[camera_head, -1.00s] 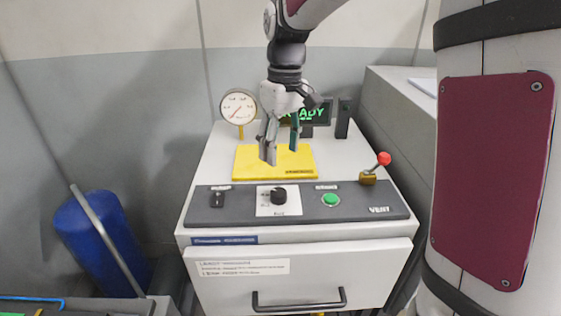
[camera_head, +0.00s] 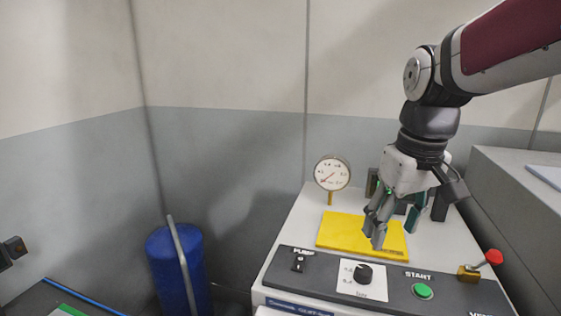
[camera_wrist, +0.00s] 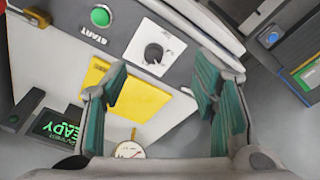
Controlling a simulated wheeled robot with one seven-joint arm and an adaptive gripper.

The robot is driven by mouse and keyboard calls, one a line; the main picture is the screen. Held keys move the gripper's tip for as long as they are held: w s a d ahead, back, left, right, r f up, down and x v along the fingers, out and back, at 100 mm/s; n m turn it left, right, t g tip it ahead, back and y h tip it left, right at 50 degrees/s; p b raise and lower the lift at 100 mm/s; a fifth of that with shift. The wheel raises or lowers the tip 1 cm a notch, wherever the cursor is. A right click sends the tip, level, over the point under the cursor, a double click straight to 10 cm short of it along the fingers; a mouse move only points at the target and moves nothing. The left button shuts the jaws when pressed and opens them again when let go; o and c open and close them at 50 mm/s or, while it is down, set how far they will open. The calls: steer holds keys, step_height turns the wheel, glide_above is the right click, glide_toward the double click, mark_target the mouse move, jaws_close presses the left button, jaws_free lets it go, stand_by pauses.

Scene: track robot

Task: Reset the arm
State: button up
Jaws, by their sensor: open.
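My gripper (camera_head: 394,220) hangs above the white machine top, over the yellow plate (camera_head: 340,233). Its fingers are apart with nothing between them. In the wrist view my gripper (camera_wrist: 165,100) shows green-padded fingers spread wide, with the yellow plate (camera_wrist: 140,101) behind the left one. My arm comes in from the upper right in the head view. I cannot tell the exact height of the fingertips above the plate.
The machine's dark panel carries a black knob (camera_head: 364,274), a green START button (camera_head: 423,291) and a red-tipped lever (camera_head: 493,257). A round gauge (camera_head: 332,173) stands behind the plate. A blue cylinder (camera_head: 172,262) stands left. A lit display (camera_wrist: 58,129) shows in the wrist view.

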steer(key=s+m+t, duration=0.3)
steer(key=s, duration=1.1)
steer(key=shift+s+a+f+t, duration=0.15)
steer(key=shift+s+f+t, duration=0.1)
steer(key=shift+f+t, duration=0.15)
